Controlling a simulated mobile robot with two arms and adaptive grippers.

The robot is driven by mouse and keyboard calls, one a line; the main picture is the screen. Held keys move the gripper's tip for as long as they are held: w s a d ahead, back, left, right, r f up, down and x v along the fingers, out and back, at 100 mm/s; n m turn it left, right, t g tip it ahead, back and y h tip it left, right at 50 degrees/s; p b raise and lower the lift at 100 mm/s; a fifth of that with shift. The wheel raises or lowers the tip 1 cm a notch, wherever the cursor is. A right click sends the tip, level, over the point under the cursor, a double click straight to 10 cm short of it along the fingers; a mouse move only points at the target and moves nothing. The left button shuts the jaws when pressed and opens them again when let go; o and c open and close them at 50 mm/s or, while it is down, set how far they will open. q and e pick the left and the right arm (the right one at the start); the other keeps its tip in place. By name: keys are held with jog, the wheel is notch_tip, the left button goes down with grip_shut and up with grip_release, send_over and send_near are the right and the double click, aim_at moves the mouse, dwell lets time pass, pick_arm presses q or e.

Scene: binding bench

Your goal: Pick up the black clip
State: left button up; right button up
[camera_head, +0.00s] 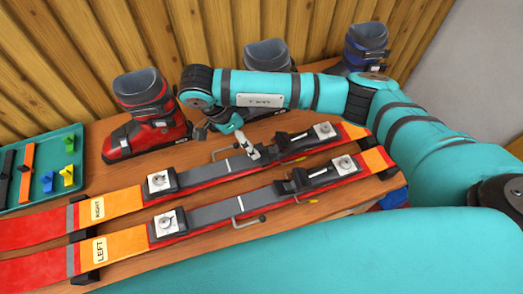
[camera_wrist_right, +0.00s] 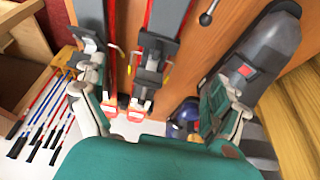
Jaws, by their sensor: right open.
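A green-teal tray (camera_head: 40,206) lies at the left of the bench. In it are a long black piece (camera_head: 7,176), a long orange piece (camera_head: 27,168), and small blue (camera_head: 47,182), green (camera_head: 69,144) and yellow (camera_head: 67,174) clips. I see no small black clip there; whether the long black piece is the clip I cannot tell. My right gripper (camera_head: 243,137) is over the upper ski near its heel binding, far right of the tray. In the right wrist view its fingers (camera_wrist_right: 157,105) are spread with nothing held between them. My left gripper does not show.
Two red-orange skis, marked RIGHT (camera_head: 97,209) and LEFT (camera_head: 100,250), lie across the bench. A red boot (camera_head: 147,110) and other boots, one blue (camera_head: 362,47), stand along the wooden wall.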

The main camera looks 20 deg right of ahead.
aim_at(260, 149)
jog(key=p+x, duration=0.1)
jog(key=x, duration=0.2)
jog(key=shift+w+d+f, duration=0.1)
jog(key=shift+d+f, duration=0.05)
jog(key=shift+f, duration=0.05)
jog(key=shift+x, duration=1)
jog(key=x, duration=0.1)
jog(key=p+x, duration=0.1)
jog(key=x, duration=0.1)
jog(key=p+x, duration=0.1)
jog(key=shift+s+f, duration=0.2)
jog(key=shift+s, duration=0.2)
jog(key=shift+d+f, duration=0.15)
jog(key=shift+f, duration=0.15)
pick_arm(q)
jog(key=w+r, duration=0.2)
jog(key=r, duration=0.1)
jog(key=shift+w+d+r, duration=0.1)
pick_arm(e)
jog(key=shift+c, duration=0.3)
jog(key=c, duration=1.2)
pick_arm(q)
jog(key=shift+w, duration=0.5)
